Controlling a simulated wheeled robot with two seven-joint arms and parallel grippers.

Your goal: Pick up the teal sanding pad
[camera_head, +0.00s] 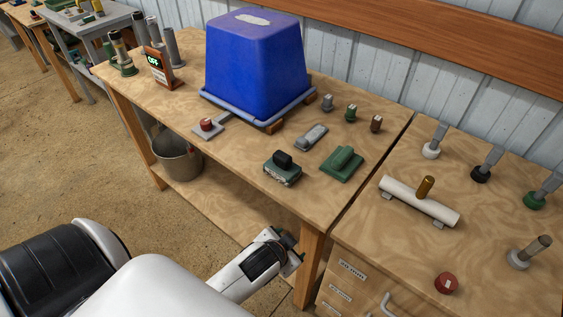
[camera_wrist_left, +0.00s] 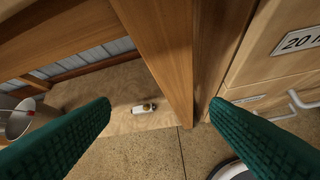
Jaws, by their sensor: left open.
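Two green tools lie near the front right of the main workbench in the head view. One is a dark teal block with a black knob (camera_head: 282,168), close to the front edge. The other is a green plate with a raised green handle (camera_head: 342,163), to its right. I cannot tell for sure which is the sanding pad; the block looks more teal. My left gripper (camera_head: 290,246) is below and in front of the bench edge, apart from both. In the left wrist view its green ribbed fingers (camera_wrist_left: 162,108) are wide apart with nothing held. Neither tool shows there.
A blue tub (camera_head: 257,70) stands upside down on the bench (camera_head: 165,105). A grey tool (camera_head: 311,137) lies behind the block. A bench leg (camera_wrist_left: 160,40) and lower shelf (camera_wrist_left: 100,90) face my left gripper. A drawer cabinet (camera_head: 400,270) stands right, a bucket (camera_head: 177,160) left.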

